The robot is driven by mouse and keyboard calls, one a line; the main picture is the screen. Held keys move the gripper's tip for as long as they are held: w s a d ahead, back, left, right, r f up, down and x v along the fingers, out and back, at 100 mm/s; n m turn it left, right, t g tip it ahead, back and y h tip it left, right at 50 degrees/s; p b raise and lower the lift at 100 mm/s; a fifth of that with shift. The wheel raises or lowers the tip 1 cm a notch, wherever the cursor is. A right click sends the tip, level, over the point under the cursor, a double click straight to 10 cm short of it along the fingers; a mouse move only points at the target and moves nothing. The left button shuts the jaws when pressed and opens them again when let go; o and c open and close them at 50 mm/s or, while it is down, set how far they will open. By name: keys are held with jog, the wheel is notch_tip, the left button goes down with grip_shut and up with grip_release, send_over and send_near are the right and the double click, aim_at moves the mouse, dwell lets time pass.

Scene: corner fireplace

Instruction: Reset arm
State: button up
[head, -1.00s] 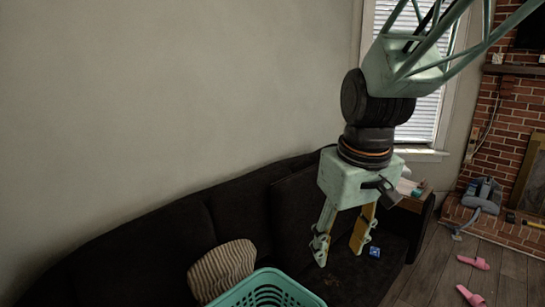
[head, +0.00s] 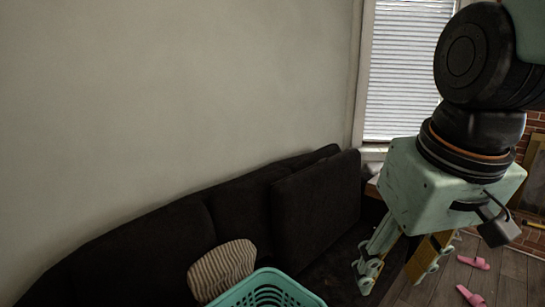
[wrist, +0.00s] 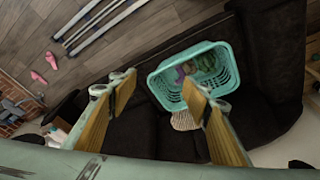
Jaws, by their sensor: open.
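My gripper (head: 392,276) hangs at the right of the head view, fingers pointing down, open and empty. In the wrist view its two fingers (wrist: 157,84) are spread wide apart with nothing between the tips. It is in the air, in front of the right end of the dark sofa (head: 320,205) as the head view shows it. My arm hides part of the window, the fireplace corner and the sofa's right end.
A striped cushion (head: 222,268) lies on the sofa. Pink slippers (head: 472,262) lie on the wooden floor (head: 510,275). The wall side at left is clear.

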jog(key=s+d+m, duration=0.1)
jog(key=s+d, duration=0.1)
jog(key=s, duration=0.8)
jog(key=shift+s+r+m+t, duration=0.3)
jog(key=shift+r+t, duration=0.1)
jog(key=shift+r, duration=0.05)
jog(key=shift+c, duration=0.3)
dwell(1.7)
